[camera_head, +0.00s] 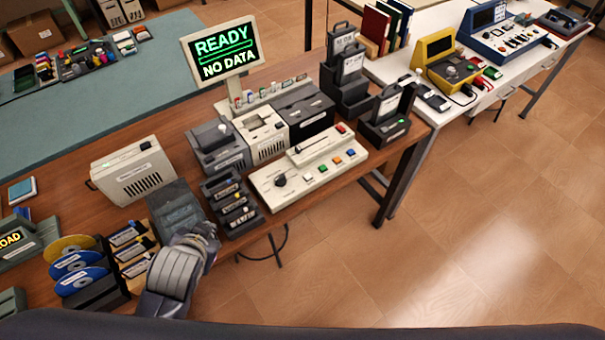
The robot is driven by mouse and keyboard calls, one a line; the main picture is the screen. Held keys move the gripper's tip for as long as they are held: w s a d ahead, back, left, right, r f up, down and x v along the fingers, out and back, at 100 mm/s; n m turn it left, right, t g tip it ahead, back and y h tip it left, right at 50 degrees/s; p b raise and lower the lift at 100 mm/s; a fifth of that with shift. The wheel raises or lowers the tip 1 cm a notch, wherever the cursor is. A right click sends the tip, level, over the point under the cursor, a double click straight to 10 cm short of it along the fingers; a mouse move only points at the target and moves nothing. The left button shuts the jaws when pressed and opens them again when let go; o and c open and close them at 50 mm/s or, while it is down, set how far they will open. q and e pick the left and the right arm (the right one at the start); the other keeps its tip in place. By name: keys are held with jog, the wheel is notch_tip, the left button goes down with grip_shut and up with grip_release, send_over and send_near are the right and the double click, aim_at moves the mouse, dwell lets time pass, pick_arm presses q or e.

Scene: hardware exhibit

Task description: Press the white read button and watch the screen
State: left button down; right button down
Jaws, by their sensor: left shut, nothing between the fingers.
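The screen (221,54) stands tilted on a post at the back of the wooden table and reads "READY" and "NO DATA" in green and white. A cream control panel (290,188) lies at the table's front edge, with a dark knob and a row of small coloured buttons. The leftmost button (308,178) looks pale; its label is too small to read. My left gripper (200,232) is shut and empty at the front edge, left of the panel and apart from it, beside a dark tray (178,208). My right gripper is not in view.
A black rack of cartridges (231,205) stands between my left gripper and the panel. Box-shaped drives (262,134) stand behind the panel. Discs (75,262) and a cream box (133,172) are at left. Dark upright cartridge holders (385,128) stand at right.

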pick_arm(q)
jog(key=w+d+r+m+t, duration=0.4)
jog(key=w+r+m+t, duration=0.55)
jog(key=w+r, duration=0.6)
jog(key=w+d+r+m+t+h, duration=0.2)
jog(key=d+r+m+h, duration=0.25)
jog(key=d+m, duration=0.25)
jog(key=w+d+r+m+t+h, duration=0.1)
jog(key=w+d+r+m+h, duration=0.1)
jog(key=d+r+m+h, duration=0.4)
jog(key=d+f+m+g+h, duration=0.3)
jog(key=d+f+m+g, duration=0.15)
jog(key=d+m, duration=0.4)
jog(key=d+f+m+g+h, duration=0.3)
jog(key=d+f+m+g, duration=0.15)
jog(key=m, duration=0.65)
jog(key=w+a+f+m+g+y, duration=0.2)
jog(key=a+f+m+y, duration=0.1)
jog(key=f, duration=0.4)
jog(key=w+a+f+m+g+y, duration=0.1)
jog(key=a+f+m+g+y, duration=0.1)
jog(key=a+f+m+y, duration=0.2)
notch_tip(320, 180, down, 3)
jog(key=shift+w+f+m+g+y, duration=0.15)
jog(key=shift+w+m+g+y, duration=0.25)
jog(key=shift+m, duration=0.4)
